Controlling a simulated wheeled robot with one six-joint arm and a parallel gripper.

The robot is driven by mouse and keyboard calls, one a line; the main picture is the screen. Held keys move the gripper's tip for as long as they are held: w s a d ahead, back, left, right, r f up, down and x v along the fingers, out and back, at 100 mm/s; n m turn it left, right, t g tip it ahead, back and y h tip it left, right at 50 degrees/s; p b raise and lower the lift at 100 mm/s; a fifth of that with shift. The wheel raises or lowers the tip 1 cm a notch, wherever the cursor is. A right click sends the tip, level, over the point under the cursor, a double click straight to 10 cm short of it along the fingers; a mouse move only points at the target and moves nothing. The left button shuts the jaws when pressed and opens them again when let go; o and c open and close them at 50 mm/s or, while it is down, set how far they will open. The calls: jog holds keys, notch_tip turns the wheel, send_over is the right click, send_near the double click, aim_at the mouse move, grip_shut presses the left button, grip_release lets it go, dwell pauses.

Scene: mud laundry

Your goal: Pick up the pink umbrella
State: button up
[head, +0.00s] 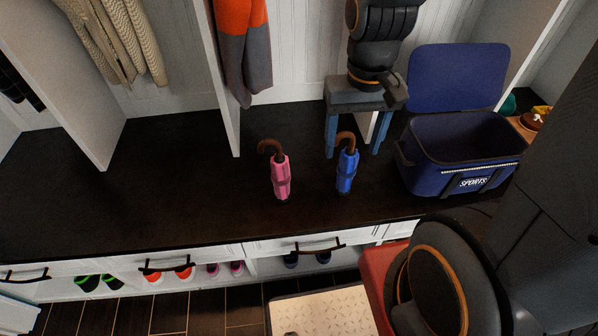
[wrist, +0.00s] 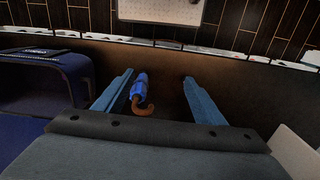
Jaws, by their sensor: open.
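The pink umbrella (head: 281,178), folded with a brown hooked handle, stands on the dark bench top in the middle of the head view. It does not show in the wrist view. A similar blue umbrella (head: 347,173) stands to its right. My gripper (head: 356,152) is open, with its blue fingers pointing down, to the right of the pink umbrella and near the blue one. In the wrist view, the blue umbrella (wrist: 139,86) appears between the open fingers (wrist: 158,76), closer to the left one. I cannot tell its exact distance from them.
An open blue sports bag (head: 465,160) stands right of the umbrellas. A white divider (head: 224,90) rises behind the pink umbrella, with an orange and grey garment (head: 243,50) hanging nearby. The bench top (head: 150,180) is clear to the left. Shoes sit in cubbies below.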

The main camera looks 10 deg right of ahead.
jog(key=w+a+f+m+p, duration=0.35)
jog(key=w+a, duration=0.25)
jog(key=w, duration=0.3)
jog(key=m+p, duration=0.2)
jog(key=m, duration=0.3)
send_over(280, 161)
jog(key=w, duration=0.2)
jog(key=f, duration=0.4)
jog(key=d+f, duration=0.1)
jog(key=f, duration=0.1)
jog(key=shift+s+f, duration=0.25)
jog(key=shift+f, duration=0.1)
jog(key=shift+w+a+f, duration=0.1)
jog(key=shift+a+f, duration=0.15)
jog(key=shift+f, duration=0.05)
jog(key=shift+a+f, duration=0.15)
jog(key=shift+f, duration=0.55)
jog(key=f, duration=0.2)
jog(key=f+p, duration=0.1)
jog(key=s+f+p, duration=0.1)
jog(key=f, duration=0.1)
jog(key=shift+f, duration=0.35)
jog(key=shift+w+f, duration=0.1)
jog(key=shift+f, duration=0.4)
grip_shut()
jog(key=shift+r, duration=0.1)
